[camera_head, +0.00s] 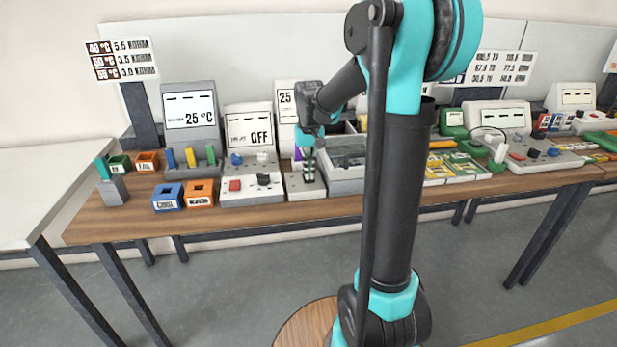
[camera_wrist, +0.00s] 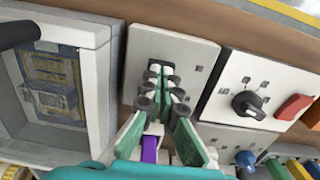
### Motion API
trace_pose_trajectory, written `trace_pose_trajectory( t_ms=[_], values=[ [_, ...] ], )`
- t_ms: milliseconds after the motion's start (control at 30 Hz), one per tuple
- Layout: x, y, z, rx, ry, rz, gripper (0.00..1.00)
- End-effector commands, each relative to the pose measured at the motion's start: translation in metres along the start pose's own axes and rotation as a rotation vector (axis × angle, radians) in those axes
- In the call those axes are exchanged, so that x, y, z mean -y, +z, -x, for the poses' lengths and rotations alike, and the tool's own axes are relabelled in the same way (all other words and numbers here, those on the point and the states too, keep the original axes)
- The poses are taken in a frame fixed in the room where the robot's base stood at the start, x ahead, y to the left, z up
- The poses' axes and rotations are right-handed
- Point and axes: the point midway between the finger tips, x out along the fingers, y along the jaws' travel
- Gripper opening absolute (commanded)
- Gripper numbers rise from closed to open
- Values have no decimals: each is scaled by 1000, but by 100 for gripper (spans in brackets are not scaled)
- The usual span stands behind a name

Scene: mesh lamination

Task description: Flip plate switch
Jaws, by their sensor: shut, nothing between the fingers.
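My gripper (camera_head: 309,168) is over a narrow light-grey control panel (camera_head: 294,188) on the bench, pointing down. In the wrist view my gripper (camera_wrist: 160,78) has its fingers together and empty, with the tips over the same panel (camera_wrist: 186,47). The tips hide part of the panel, including any switch under them. Whether they touch it I cannot tell. Beside it is a panel with a black knob (camera_wrist: 247,103) and a red rocker (camera_wrist: 293,107); in the head view these are the knob (camera_head: 264,179) and the red rocker (camera_head: 235,185). No label clearly marks the plate switch.
A grey box with a clear lid (camera_head: 347,160) stands right of the gripper. A display (camera_head: 250,133) reading OFF and another (camera_head: 190,108) reading 25 °C stand behind. Blue (camera_head: 167,197) and orange (camera_head: 199,193) holders sit at the left. The front bench strip is clear.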

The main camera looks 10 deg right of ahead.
Motion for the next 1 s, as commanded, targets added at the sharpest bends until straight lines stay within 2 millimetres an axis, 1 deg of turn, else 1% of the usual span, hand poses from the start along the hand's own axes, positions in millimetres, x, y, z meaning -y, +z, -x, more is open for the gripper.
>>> trace_pose_trajectory(
  t_ms=[400, 533, 1000],
  values=[
    [0, 0, -6, 0, 0, 0, 0],
    [0, 0, -4, 0, 0, 0, 0],
    [0, 0, 28, 0, 0, 0, 0]
  ],
)
